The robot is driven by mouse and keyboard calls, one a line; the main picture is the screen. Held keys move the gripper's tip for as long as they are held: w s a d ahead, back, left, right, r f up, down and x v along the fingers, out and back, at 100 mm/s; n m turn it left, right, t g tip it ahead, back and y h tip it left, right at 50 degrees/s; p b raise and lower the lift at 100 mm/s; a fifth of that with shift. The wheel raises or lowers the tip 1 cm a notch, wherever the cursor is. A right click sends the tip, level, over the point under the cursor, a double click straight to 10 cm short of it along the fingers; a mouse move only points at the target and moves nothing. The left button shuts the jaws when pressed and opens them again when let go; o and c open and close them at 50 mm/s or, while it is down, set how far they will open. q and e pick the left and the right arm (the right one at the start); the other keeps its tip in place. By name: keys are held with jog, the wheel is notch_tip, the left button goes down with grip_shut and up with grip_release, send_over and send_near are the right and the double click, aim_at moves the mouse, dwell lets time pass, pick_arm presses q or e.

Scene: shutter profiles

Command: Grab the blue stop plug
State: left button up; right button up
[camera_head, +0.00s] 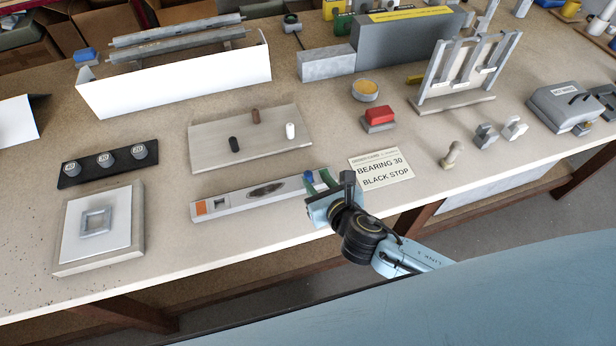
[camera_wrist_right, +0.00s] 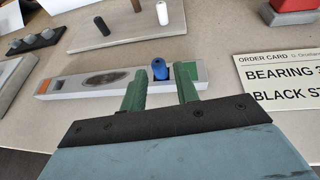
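The blue stop plug (camera_wrist_right: 159,69) stands upright at the right end of a long grey bar (camera_wrist_right: 95,84). In the head view the plug (camera_head: 309,177) shows as a small blue spot beside my right gripper (camera_head: 320,181). In the right wrist view my right gripper (camera_wrist_right: 161,83) has its two green fingers apart, one on each side of the plug, with a visible gap to each. Its lower part is hard to make out. My left gripper is not in view.
A board (camera_head: 205,136) with black, brown and white plugs lies behind the bar. An order card (camera_head: 381,170) reading "BEARING 30 BLACK STOP" lies to its right. A red-topped block (camera_head: 378,117) stands behind the card. A square plate (camera_head: 72,246) lies at the left.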

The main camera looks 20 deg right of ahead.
aim_at(310, 177)
jog(key=b+x, duration=0.1)
jog(key=x, duration=0.6)
jog(key=shift+a+f, duration=0.15)
jog(key=shift+f, duration=0.15)
grip_shut()
